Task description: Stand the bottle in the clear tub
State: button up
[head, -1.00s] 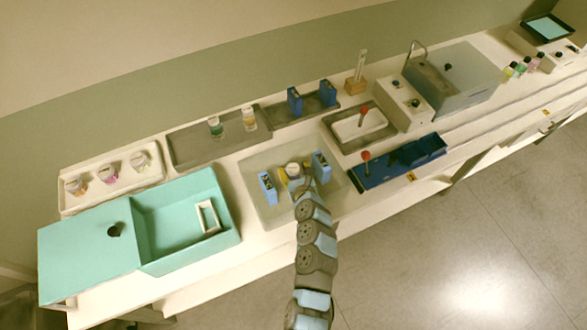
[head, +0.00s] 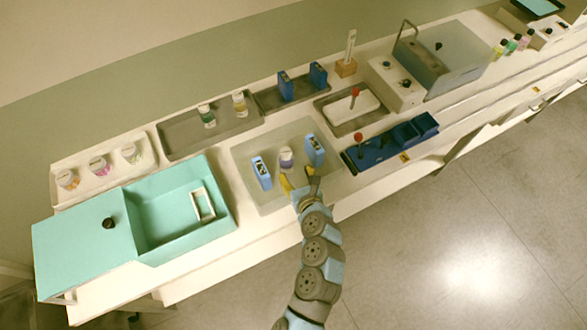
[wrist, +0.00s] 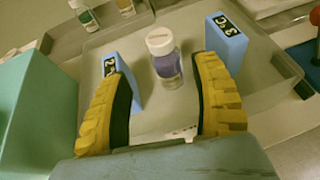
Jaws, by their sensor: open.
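A purple bottle with a white cap (head: 286,158) stands upright in the clear tub (head: 240,163), between two light blue blocks. It also shows in the wrist view (wrist: 164,62), upright and apart from my fingers. My gripper (head: 299,181) is open and empty, on the near side of the bottle. In the wrist view its yellow fingers (wrist: 160,105) are spread to either side with the bottle beyond them. The left blue block (wrist: 124,80) is partly hidden by the left finger.
The left blue block (head: 261,173) and the right blue block (head: 314,150) flank the bottle closely. A teal box (head: 160,250) lies left. Trays with bottles (head: 207,116) and dark blue blocks (head: 286,85) stand behind. A dark blue rack (head: 375,163) is at right.

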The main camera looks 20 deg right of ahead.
jog(key=shift+s+r, duration=0.2)
jog(key=shift+s, duration=0.1)
